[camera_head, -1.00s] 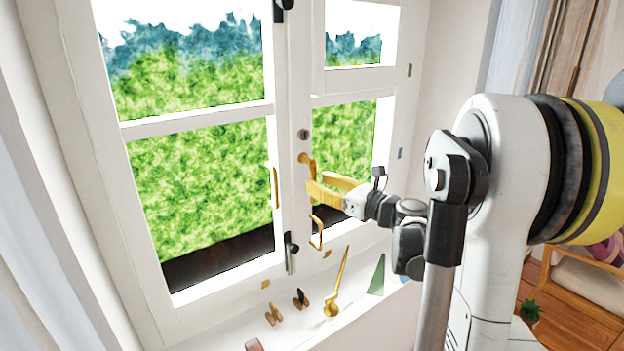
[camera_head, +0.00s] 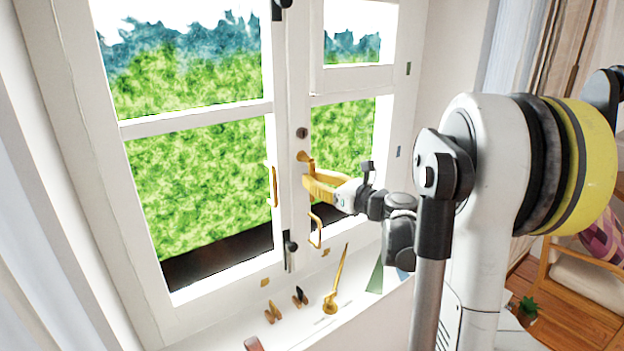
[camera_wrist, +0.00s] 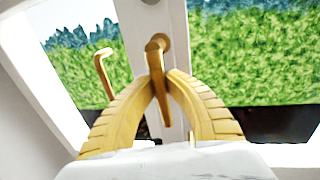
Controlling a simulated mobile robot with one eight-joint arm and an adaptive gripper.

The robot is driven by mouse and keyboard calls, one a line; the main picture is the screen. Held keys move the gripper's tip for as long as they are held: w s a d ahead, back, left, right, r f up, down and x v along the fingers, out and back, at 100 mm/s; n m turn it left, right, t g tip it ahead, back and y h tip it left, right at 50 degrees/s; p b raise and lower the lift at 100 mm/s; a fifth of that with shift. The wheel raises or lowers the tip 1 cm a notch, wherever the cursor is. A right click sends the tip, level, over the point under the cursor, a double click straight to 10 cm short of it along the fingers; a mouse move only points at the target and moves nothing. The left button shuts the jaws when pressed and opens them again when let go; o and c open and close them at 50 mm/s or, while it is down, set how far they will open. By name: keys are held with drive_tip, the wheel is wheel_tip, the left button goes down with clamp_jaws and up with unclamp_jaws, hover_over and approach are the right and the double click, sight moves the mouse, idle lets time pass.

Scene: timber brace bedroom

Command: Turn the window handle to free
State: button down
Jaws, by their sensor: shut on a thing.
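The gold window handle (camera_head: 305,156) is on the white frame where the two sashes meet, below a dark round keyhole. My gripper (camera_head: 308,183) has yellow ribbed fingers and is at this handle, reaching in from the right. In the wrist view the handle (camera_wrist: 155,53) runs from its round mount down between the fingers. My gripper (camera_wrist: 158,78) is shut on it, one finger on each side. The handle's lower end shows between the fingers in the wrist view. In the head view the fingers hide most of its lever.
A gold pull (camera_head: 272,186) is on the left sash and another gold pull (camera_head: 315,231) is below my gripper. A dark bolt (camera_head: 290,250) sits at the frame's bottom. The sill holds a gold stay (camera_head: 335,290), small gold pieces (camera_head: 272,312) and a green wedge (camera_head: 376,276).

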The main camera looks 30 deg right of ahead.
drive_tip(key=shift+d, duration=0.1)
drive_tip(key=n, duration=0.1)
drive_tip(key=d+n, duration=0.1)
drive_tip(key=n, duration=0.2)
drive_tip(key=shift+d+r+g+h, duration=0.25)
drive_tip(key=shift+d+g+h, duration=0.1)
drive_tip(key=shift+g+h, duration=0.05)
drive_tip(key=shift+w+d+r+n+g+h+p, duration=0.15)
drive_tip(key=shift+d+r+n+h, duration=0.45)
drive_tip(key=shift+n, duration=1.3)
drive_tip(key=shift+s+d+r+n+g+h+p, duration=0.1)
drive_tip(key=shift+d+r+n+h, duration=0.45)
drive_tip(key=shift+n, duration=1.35)
drive_tip(key=shift+w+d+r+n+g+h+p, duration=0.15)
drive_tip(key=shift+r+n+h, duration=0.2)
drive_tip(key=shift+r+n, duration=1.05)
drive_tip(key=shift+s+f+n, duration=0.1)
drive_tip(key=shift+f+n, duration=0.35)
drive_tip(key=shift+n, duration=0.15)
drive_tip(key=c, duration=1.4)
unclamp_jaws()
drive_tip(key=shift+s, duration=0.1)
